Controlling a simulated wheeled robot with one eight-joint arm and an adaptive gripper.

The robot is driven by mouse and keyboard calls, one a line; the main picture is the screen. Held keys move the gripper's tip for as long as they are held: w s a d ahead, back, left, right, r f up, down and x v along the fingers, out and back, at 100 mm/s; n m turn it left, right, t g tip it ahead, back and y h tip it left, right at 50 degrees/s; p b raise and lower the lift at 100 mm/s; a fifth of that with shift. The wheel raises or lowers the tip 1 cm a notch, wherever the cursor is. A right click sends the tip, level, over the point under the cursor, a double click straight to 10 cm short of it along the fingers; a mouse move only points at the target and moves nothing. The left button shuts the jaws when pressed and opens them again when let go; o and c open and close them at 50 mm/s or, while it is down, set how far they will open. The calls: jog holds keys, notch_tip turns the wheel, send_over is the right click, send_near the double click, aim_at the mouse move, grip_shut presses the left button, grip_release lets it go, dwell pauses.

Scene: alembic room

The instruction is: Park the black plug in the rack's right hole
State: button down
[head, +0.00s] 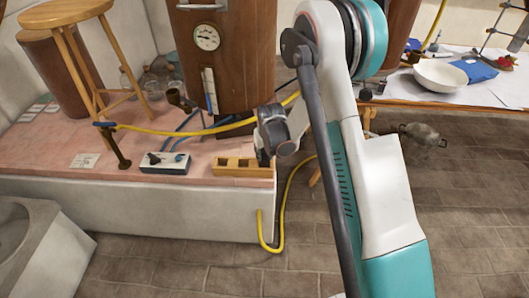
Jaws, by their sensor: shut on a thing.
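The rack (228,168) is a low yellow-brown wooden block with dark holes in its face. It sits on the pink tiled ledge near its front right corner. My gripper (264,154) is small and dark at the rack's right end, below the wrist of my arm. It is shut on a dark piece that looks like the black plug (262,159). The plug is mostly hidden by the gripper and wrist. I cannot tell whether it is inside the right hole, above it or beside it.
A yellow hose (180,131) crosses behind. A wooden vessel with a gauge (207,37) rises behind the rack. The ledge's front edge (140,211) is close.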

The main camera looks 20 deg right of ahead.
jog(key=shift+f, duration=1.4)
dwell(2.9)
jog(key=c, duration=1.1)
grip_release()
jog(key=shift+r, duration=0.2)
jog(key=shift+r+p, duration=1.7)
jog(key=shift+r, duration=1.6)
